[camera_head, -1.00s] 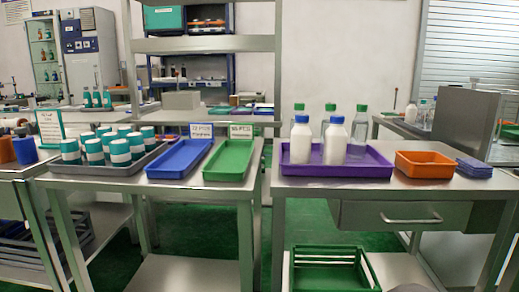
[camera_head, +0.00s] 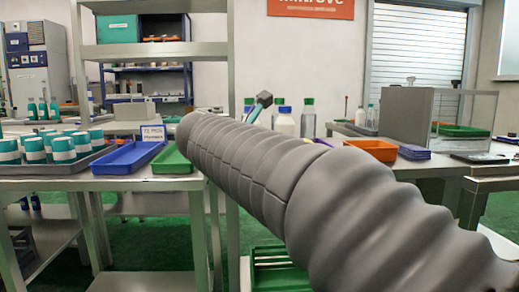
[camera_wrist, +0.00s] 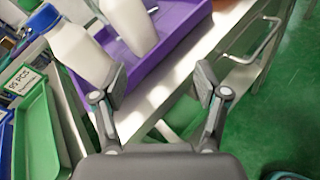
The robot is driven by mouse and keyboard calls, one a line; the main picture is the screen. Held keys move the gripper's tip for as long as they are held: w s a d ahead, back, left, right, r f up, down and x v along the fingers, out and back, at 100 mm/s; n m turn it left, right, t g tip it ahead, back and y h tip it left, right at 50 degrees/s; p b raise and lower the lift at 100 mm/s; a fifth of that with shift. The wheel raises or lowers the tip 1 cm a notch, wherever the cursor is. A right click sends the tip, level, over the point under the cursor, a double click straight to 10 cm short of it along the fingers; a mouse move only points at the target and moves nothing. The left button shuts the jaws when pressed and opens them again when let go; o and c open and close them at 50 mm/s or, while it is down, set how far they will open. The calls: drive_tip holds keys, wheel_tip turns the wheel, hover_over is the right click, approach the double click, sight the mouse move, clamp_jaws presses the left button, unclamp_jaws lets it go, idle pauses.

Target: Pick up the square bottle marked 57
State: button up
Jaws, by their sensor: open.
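In the wrist view, two white bottles stand in a purple tray (camera_wrist: 178,40): one (camera_wrist: 80,52) at the upper left and one (camera_wrist: 131,24) at the top. I cannot read any 57 on them. My gripper (camera_wrist: 160,84) is open and empty, its fingers apart over the tray's near edge and the floor beyond the table. The left fingertip is close to the nearer bottle in the picture; contact cannot be told. In the head view, a white bottle (camera_head: 284,123) and a green-capped clear bottle (camera_head: 308,120) show behind my arm, which hides most of the tray.
A green tray (camera_wrist: 38,135) lies left in the wrist view. In the head view, a blue tray (camera_head: 128,158), several teal-and-white containers (camera_head: 62,149) and an orange bin (camera_head: 372,149) stand on the tables. A drawer handle (camera_wrist: 252,48) juts from the table front.

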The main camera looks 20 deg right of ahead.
sight(282, 116)
drive_tip(key=w+a+r+n+t+h+b, duration=0.1)
drive_tip(key=w+r+n+h, duration=0.25)
drive_tip(key=w+r, duration=0.2)
drive_tip(key=shift+y, duration=0.45)
drive_tip(key=x, duration=0.6)
drive_tip(key=shift+s+d, duration=0.25)
drive_tip(key=shift+r+x, duration=0.2)
drive_tip(key=shift+x, duration=3)
drive_tip(key=shift+w+a, duration=0.1)
drive_tip(key=shift+w, duration=0.1)
clamp_jaws()
drive_tip(key=shift+f, duration=0.1)
